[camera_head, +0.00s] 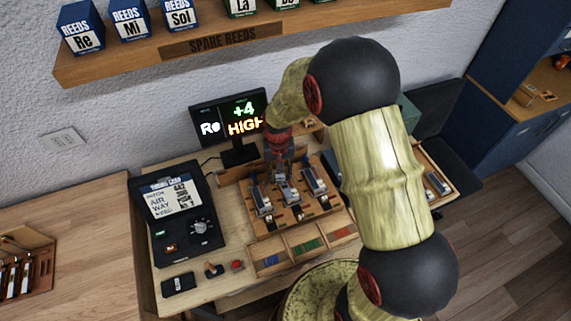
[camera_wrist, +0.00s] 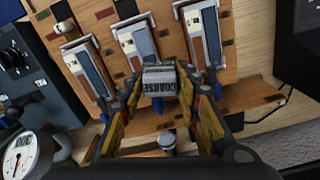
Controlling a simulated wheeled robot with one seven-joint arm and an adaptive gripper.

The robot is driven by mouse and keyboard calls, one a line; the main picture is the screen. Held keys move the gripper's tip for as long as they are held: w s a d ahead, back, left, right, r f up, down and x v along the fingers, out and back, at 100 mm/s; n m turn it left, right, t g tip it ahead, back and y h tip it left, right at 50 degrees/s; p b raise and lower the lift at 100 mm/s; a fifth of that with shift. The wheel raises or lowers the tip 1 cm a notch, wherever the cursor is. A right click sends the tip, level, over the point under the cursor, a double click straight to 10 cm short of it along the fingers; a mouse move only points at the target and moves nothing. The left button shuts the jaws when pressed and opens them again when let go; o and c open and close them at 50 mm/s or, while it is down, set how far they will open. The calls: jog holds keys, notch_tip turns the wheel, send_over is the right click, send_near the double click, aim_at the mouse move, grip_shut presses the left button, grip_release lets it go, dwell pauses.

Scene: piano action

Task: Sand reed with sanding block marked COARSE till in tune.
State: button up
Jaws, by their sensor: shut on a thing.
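My gripper (camera_head: 281,158) is shut on a grey block marked COARSE (camera_wrist: 160,82), which shows between its fingers in the wrist view. The block is in front of the middle reed unit (camera_wrist: 137,44); I cannot tell whether it touches the reed. Three reed units stand in a row on a wooden board, the left one (camera_head: 262,198) and the right one (camera_head: 315,179) beside the middle one. The monitor (camera_head: 228,124) reads Re, +4 and HIGH. The gripper and arm hide part of the board's back in the head view.
A dark tuning box (camera_head: 187,222) with a card in its lid stands left of the board. Trays with blue, green and red pieces (camera_head: 305,245) lie in front. A shelf of spare reeds (camera_head: 220,40) hangs above. A dial gauge (camera_wrist: 28,152) is at lower left in the wrist view.

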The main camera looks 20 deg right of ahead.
jog(key=shift+r+p, duration=1.05)
jog(key=shift+r, duration=0.85)
jog(key=shift+w, duration=0.15)
dwell(3.3)
